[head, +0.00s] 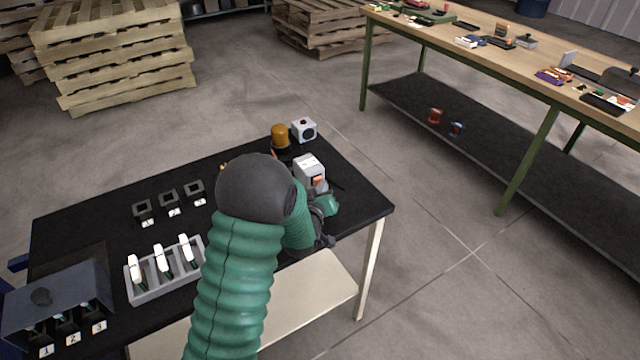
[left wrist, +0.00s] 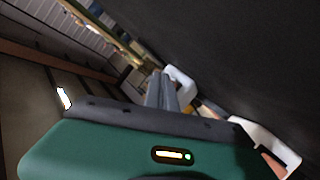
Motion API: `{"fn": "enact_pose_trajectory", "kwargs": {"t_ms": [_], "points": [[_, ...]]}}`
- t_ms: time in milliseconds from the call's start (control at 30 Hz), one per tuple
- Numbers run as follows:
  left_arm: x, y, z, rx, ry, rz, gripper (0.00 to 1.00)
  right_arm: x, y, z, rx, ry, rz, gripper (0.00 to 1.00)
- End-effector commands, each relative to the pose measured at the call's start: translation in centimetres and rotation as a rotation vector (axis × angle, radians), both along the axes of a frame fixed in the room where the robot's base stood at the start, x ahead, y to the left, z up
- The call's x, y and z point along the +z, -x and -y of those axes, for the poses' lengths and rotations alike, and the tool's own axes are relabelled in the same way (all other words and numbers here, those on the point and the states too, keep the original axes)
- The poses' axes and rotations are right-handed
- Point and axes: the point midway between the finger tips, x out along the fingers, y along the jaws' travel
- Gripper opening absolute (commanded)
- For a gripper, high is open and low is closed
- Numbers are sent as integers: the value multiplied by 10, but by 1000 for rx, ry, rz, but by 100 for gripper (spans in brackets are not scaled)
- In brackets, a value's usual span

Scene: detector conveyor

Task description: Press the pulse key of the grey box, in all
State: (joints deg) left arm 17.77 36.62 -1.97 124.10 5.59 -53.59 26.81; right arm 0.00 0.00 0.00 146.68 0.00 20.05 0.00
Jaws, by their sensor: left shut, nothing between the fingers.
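A light grey box (head: 309,165) stands near the right end of the black table, with a small orange part on its near side. My left gripper (head: 320,196) is just in front of this box in the head view, partly hidden by my own arm. In the left wrist view, the closed grey fingers (left wrist: 159,78) point away from the camera, with a pale, rounded-edge body (left wrist: 182,86) close beside their tips. I cannot tell whether the tips touch it. The pulse key cannot be made out. My right gripper is not in view.
An amber beacon (head: 280,136) and a white box with a round dark face (head: 304,130) stand behind. A grey rack (head: 160,285) holds three white handled pieces. Three dark blocks (head: 168,197) and a numbered box (head: 55,300) are farther left. The table's right corner is clear.

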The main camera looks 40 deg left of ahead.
Motion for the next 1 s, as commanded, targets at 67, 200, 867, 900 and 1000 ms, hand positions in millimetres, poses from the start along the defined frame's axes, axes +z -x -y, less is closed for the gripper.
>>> {"fn": "enact_pose_trajectory", "kwargs": {"t_ms": [67, 200, 867, 900, 1000], "points": [[0, 1, 5, -1, 0, 1, 0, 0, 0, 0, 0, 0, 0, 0], [0, 5, 13, 0, 0, -1, 0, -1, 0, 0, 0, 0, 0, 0], [-1, 16, 40, -2, 1, -2, 0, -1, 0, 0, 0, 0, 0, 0], [0, 18, 43, -2, 1, -1, 0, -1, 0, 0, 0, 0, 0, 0], [0, 21, 53, -2, 2, 0, 0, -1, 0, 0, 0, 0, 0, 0]]}}
